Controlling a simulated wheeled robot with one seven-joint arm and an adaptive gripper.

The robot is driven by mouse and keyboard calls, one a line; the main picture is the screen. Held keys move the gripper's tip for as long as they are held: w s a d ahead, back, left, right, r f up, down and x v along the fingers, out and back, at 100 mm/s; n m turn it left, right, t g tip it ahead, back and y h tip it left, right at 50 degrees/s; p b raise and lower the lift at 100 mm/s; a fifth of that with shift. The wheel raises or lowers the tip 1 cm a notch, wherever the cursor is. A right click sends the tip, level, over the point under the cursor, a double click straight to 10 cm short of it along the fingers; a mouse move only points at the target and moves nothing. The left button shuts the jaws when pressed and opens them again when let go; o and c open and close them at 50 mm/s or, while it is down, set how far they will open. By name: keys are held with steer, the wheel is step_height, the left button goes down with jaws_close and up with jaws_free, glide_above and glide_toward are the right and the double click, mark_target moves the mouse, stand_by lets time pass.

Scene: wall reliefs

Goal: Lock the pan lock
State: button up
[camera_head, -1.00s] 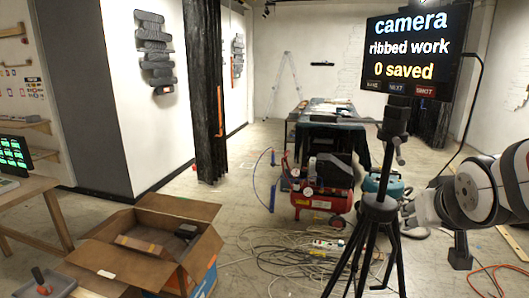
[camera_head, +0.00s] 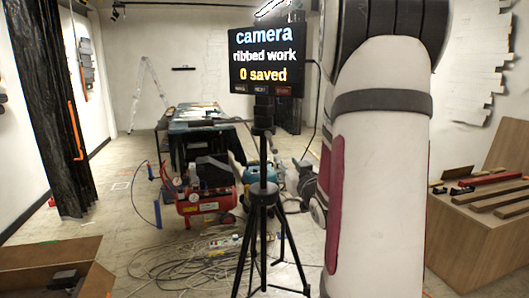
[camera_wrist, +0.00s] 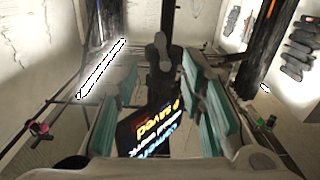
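The tripod (camera_head: 263,190) stands on the floor, upright, with a camera screen (camera_head: 266,55) on top reading "ribbed work" and "0 saved". Its head (camera_head: 263,122) is dark; the pan lock is too small to tell apart there. In the wrist view the scene appears inverted, and the screen (camera_wrist: 150,130) shows between my fingers. A dark rounded lever or knob (camera_wrist: 162,50), possibly the pan lock, lies in line with the gap. My gripper (camera_wrist: 158,72) is open, with teal pads on both sides and nothing clearly gripped. My arm hides much of the right in the head view.
A red compressor (camera_head: 205,197) and loose cables (camera_head: 180,262) lie left of and behind the tripod. A cardboard box (camera_head: 50,268) is at front left. A wooden bench (camera_head: 480,235) with slats stands at right. A work table (camera_head: 200,125) is behind.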

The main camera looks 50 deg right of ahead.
mark_target(276, 152)
steer(key=x, duration=1.2)
steer(key=shift+w+p, duration=0.25)
steer(key=shift+p, duration=0.05)
